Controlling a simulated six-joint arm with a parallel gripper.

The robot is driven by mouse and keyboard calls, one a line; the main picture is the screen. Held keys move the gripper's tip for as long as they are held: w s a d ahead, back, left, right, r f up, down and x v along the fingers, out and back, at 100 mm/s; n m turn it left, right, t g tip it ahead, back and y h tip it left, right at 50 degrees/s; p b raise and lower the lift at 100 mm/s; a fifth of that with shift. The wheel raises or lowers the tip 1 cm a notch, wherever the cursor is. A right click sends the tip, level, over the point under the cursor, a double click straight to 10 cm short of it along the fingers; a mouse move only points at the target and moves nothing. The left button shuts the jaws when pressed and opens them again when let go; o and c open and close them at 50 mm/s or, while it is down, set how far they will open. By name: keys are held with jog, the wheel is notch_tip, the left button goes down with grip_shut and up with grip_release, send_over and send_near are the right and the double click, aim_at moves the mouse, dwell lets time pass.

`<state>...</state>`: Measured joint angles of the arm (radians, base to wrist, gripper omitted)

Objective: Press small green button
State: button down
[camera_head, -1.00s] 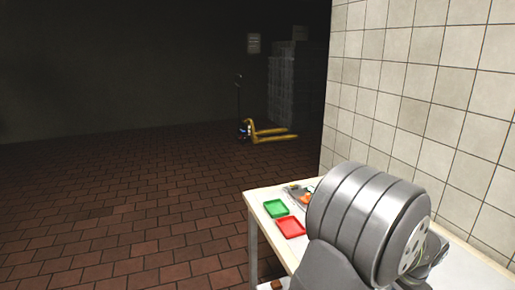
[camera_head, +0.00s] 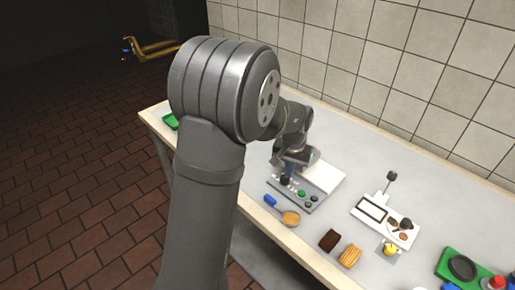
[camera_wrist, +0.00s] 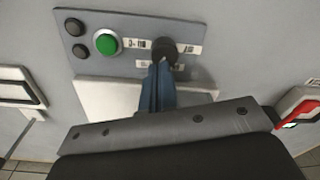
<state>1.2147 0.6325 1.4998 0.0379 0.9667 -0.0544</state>
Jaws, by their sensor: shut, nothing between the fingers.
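The green button (camera_wrist: 106,42) is round and sits on a grey control panel (camera_wrist: 126,18). It also shows in the head view (camera_head: 301,193). Two smaller black buttons (camera_wrist: 75,27) lie to its left in the wrist view. A black knob (camera_wrist: 164,50) lies to its right. My gripper (camera_wrist: 162,66) has blue fingers, shut and empty. Its tips appear at the near edge of the knob, to the side of the green button; whether they touch the knob I cannot tell. In the head view my gripper (camera_head: 289,170) is over the panel's left part.
A white slab (camera_head: 323,175) adjoins the panel. A blue-handled spoon (camera_head: 289,217), a dark brown block (camera_head: 329,240) and a biscuit-like piece (camera_head: 349,257) lie in front. A white device (camera_head: 386,220) with a lever stands to the right. The tiled wall (camera_head: 380,60) bounds the back.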

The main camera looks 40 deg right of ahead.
jog(key=shift+r, duration=0.1)
jog(key=shift+s+d+r+m, duration=0.1)
jog(key=shift+s+r+m, duration=0.1)
jog(key=shift+r+m, duration=0.3)
jog(key=shift+s+d+r+m, duration=0.1)
jog(key=shift+s+r+m, duration=0.1)
jog(key=shift+m, duration=0.5)
notch_tip(320, 180, up, 4)
jog(key=s+m, duration=0.2)
jog(key=m, duration=0.6)
notch_tip(320, 180, up, 7)
jog(key=m, duration=1.2)
send_over(302, 192)
jog(key=shift+s+d+f+y, duration=0.15)
jog(key=shift+d+y, duration=0.15)
jog(key=shift+y, duration=0.1)
jog(key=f, duration=1.4)
jog(key=shift+a, duration=0.2)
